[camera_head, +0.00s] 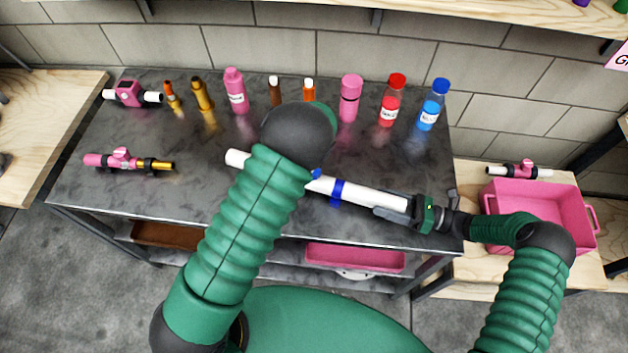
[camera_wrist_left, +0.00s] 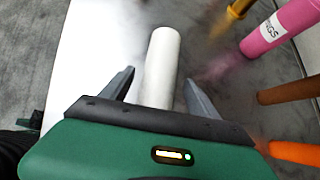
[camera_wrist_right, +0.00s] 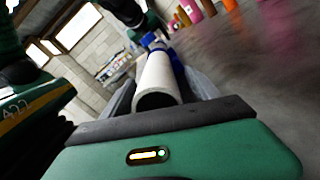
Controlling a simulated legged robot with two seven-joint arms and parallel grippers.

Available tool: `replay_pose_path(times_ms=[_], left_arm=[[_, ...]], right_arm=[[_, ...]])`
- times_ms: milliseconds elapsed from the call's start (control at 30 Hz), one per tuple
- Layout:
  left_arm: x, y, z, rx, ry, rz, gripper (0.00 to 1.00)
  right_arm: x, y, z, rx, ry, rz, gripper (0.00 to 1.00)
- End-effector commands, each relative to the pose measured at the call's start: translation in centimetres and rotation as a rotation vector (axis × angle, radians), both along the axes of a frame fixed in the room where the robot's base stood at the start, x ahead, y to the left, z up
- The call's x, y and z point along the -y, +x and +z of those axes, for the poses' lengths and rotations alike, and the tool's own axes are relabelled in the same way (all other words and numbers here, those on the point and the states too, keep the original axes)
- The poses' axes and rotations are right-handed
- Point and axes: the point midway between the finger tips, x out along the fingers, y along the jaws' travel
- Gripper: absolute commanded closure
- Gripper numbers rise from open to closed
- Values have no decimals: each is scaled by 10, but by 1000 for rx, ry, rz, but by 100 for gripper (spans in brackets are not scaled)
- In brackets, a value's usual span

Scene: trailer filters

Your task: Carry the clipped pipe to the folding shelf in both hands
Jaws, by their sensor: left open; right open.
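The clipped pipe (camera_head: 365,195) is a white tube with blue clips, lying slantwise along the front of the grey table. My right gripper (camera_head: 395,208) is open around its right end; the right wrist view shows the pipe (camera_wrist_right: 157,72) between the fingers. My left gripper is hidden behind my own arm in the head view. In the left wrist view my left gripper (camera_wrist_left: 158,80) is open, with a finger on each side of the pipe's other end (camera_wrist_left: 163,48). I cannot tell whether the fingers touch it. I cannot tell which surface is the folding shelf.
Several bottles, including a red one (camera_head: 391,100) and a blue one (camera_head: 433,105), stand along the table's back edge (camera_head: 150,72). Two pink pipe assemblies (camera_head: 128,93) (camera_head: 118,157) lie at the left. A pink bin (camera_head: 540,190) sits on a wooden surface (camera_head: 470,175) at the right.

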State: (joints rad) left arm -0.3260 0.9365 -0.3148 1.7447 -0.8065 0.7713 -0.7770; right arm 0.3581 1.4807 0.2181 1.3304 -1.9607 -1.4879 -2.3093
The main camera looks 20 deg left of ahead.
Motion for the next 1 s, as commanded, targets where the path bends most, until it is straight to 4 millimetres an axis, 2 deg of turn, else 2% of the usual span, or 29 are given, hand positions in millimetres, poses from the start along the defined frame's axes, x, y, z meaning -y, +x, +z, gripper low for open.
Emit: replay_pose_path(times_ms=[200, 467, 567, 1000], left_arm=[[-17, 0, -14, 0, -1, 1, 30], [-16, 0, -15, 1, -1, 1, 30], [-16, 0, -15, 0, -1, 0, 41], [-16, 0, -15, 0, -1, 0, 98]], right_arm=[[-20, -1, 0, -1, -1, 2, 30], [-20, 0, 1, 0, -2, 1, 30], [-20, 0, 0, 0, -1, 0, 41], [-20, 0, 0, 0, -2, 0, 98]])
